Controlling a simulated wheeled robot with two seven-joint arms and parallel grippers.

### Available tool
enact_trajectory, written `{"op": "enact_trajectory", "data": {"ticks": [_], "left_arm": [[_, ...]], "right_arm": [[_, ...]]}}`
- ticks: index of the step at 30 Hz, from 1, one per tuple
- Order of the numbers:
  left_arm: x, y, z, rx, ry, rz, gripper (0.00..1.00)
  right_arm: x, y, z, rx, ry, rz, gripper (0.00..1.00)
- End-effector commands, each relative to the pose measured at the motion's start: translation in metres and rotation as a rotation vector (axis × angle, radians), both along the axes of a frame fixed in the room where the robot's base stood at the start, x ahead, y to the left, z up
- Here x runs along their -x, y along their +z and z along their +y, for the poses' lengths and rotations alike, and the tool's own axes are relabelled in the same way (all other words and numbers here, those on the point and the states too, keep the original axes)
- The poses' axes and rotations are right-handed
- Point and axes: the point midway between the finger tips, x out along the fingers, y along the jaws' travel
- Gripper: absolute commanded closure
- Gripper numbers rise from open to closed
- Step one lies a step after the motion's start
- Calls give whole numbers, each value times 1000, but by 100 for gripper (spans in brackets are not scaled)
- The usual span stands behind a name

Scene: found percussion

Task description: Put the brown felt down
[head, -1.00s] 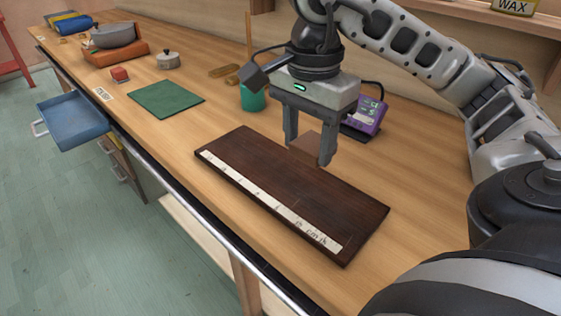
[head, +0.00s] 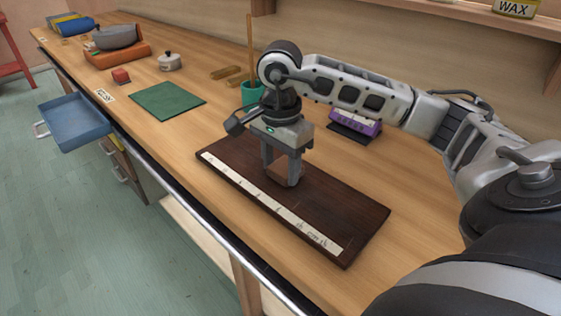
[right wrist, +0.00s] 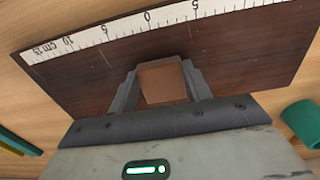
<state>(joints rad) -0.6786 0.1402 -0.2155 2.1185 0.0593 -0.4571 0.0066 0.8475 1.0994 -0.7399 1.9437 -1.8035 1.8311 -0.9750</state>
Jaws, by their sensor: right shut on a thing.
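The brown felt (right wrist: 163,82) is a small brown block-like piece between the fingers of my right gripper (right wrist: 162,88) in the right wrist view. In the head view my right gripper (head: 282,180) points down over the dark wooden board (head: 335,215), low and near its middle, with the felt (head: 283,175) partly hidden by the fingers. I cannot tell whether the felt touches the board. The board has a white ruler strip (head: 262,198) along its front edge; the strip also shows in the right wrist view (right wrist: 120,35). My left gripper is not in view.
A green mat (head: 168,101) lies left of the board. A teal cup (head: 252,93) and a purple device (head: 357,126) stand behind it. A small lidded pot (head: 170,62) and a red block (head: 121,76) are farther back. A blue drawer (head: 75,123) stands open at the bench front.

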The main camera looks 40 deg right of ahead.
Motion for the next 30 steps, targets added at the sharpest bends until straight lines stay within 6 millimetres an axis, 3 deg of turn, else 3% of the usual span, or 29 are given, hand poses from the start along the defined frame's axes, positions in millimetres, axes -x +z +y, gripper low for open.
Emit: {"op": "enact_trajectory", "data": {"ticks": [8,9,11,23,30], "left_arm": [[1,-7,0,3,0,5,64],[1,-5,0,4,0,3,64],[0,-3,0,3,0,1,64],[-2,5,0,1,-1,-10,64],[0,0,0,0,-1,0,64]], "right_arm": [[0,-5,0,0,-1,-1,76],[0,-4,0,0,-1,-1,43],[0,-3,0,0,-1,-1,29],[-1,6,0,0,-1,-3,29],[-1,53,1,-2,1,-8,29]]}}
